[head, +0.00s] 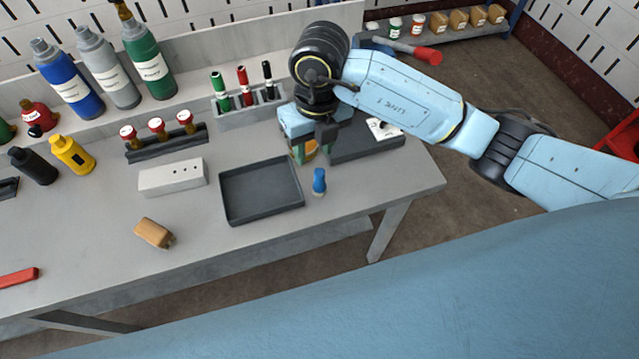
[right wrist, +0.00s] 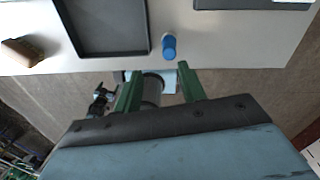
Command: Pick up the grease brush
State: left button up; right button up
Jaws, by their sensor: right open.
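I cannot tell for certain which object is the grease brush. A small blue upright piece (head: 319,182) stands just right of the dark tray; it also shows in the right wrist view (right wrist: 169,46). A tan block-like piece with a small dark end (head: 154,232) lies near the table's front edge; it also shows in the right wrist view (right wrist: 22,52). My right gripper (head: 313,150) is above the back right of the table, behind the blue piece. Its green fingers (right wrist: 160,88) are apart with nothing held between them. My left gripper is out of view.
Bottles (head: 70,83) and markers (head: 243,86) stand at the back. The front middle is clear.

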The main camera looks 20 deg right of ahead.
aim_at(318, 171)
jog(key=shift+w+d+f, duration=0.1)
jog(key=shift+d+f, duration=0.15)
jog(key=shift+d, duration=0.15)
notch_tip(318, 171, down, 7)
jog(key=shift+b, duration=0.55)
jog(key=shift+f, duration=0.4)
notch_tip(318, 171, down, 4)
jog(key=shift+d+f+b, duration=0.15)
jog(key=shift+b, duration=0.2)
jog(key=shift+f, duration=0.35)
jog(key=shift+c, duration=0.5)
jog(key=c, duration=0.7)
jog(key=shift+o, duration=0.2)
notch_tip(318, 171, up, 9)
jog(key=shift+r+p, duration=0.1)
jog(key=shift+p, duration=0.6)
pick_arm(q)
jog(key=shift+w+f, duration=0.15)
pick_arm(e)
jog(key=shift+r, duration=0.45)
